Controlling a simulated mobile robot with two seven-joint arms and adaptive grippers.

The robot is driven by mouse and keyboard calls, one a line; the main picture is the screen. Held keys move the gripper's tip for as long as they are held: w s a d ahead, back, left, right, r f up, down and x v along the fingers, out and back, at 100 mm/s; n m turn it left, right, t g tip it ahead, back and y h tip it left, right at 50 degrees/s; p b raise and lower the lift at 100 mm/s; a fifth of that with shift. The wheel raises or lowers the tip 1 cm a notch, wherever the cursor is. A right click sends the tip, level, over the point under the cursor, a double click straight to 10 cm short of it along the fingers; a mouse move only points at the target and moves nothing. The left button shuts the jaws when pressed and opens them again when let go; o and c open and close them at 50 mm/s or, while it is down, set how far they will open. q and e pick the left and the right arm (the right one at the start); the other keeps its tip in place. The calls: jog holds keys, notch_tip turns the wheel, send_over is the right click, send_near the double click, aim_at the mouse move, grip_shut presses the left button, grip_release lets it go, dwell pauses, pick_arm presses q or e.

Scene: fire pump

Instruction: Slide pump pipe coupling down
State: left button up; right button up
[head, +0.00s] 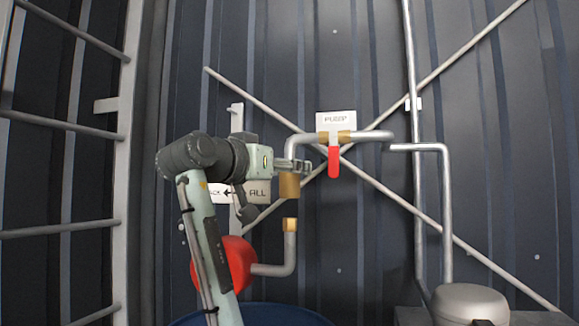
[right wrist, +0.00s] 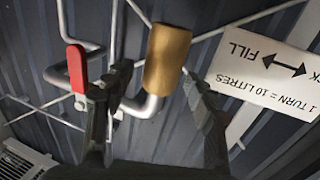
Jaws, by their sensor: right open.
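The brass pump pipe coupling (head: 289,186) sits on the down-turned end of the upper grey pipe in the head view. Below it, across a gap, is the brass-tipped end of the lower pipe (head: 290,225). My right gripper (head: 302,166) is at the top of the coupling, its fingers pointing right. In the right wrist view the coupling (right wrist: 167,60) shows between the open fingers (right wrist: 160,82), with space at the finger on the right. Whether the other finger touches it is unclear. My left gripper is out of view.
A red valve lever (head: 334,162) hangs just right of the gripper, under the PUMP sign (head: 336,121). A red pump body (head: 238,262) joins the lower pipe. A ladder (head: 125,160) stands at left. Diagonal braces cross the dark corrugated wall behind.

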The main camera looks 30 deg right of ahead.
jog(key=shift+x, duration=0.9)
grip_shut()
